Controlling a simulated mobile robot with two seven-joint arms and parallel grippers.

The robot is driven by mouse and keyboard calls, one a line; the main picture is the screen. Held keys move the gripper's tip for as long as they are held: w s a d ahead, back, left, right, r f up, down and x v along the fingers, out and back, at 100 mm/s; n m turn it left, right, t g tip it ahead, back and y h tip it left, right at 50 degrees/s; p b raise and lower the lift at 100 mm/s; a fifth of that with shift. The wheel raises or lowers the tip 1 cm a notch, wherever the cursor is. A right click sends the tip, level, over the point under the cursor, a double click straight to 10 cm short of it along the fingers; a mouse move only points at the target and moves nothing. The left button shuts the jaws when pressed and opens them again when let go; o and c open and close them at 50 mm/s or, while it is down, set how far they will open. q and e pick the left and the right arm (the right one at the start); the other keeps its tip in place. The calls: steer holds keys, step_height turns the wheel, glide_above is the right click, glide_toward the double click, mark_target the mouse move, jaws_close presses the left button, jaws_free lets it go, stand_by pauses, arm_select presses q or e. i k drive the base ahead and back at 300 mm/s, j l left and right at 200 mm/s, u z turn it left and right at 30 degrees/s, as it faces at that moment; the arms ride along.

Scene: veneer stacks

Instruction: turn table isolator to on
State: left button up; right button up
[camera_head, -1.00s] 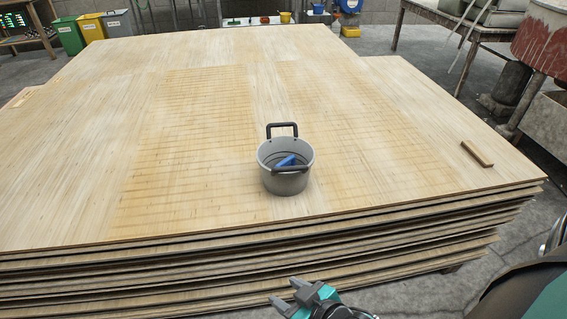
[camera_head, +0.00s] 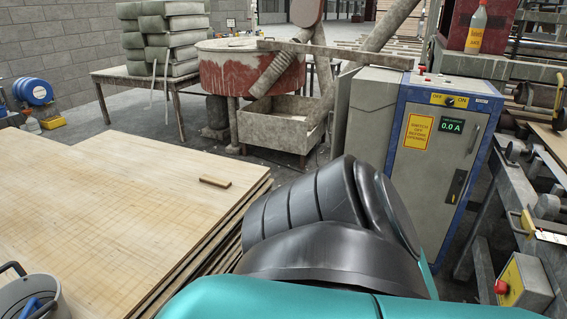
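A grey cabinet (camera_head: 405,175) with blue edges stands at right. Its upper front has a yellow OFF/ON label (camera_head: 450,100), with a small dark mark between the words; its setting is too small to read. Below it a display (camera_head: 452,126) reads 0.0 A. I cannot tell which part is the table isolator. My arm's black and teal links fill the lower middle and hide the cabinet's lower left. Neither gripper is in view.
The veneer stack (camera_head: 110,190) fills the left, with a grey bucket (camera_head: 50,295) and a small wooden block (camera_head: 215,181) on it. Right of the cabinet are machine rails and a yellow-fronted box with a red button (camera_head: 501,287). A red drum (camera_head: 245,65) stands behind.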

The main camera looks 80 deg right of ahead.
mark_target(501, 287)
steer(key=z, duration=4.3)
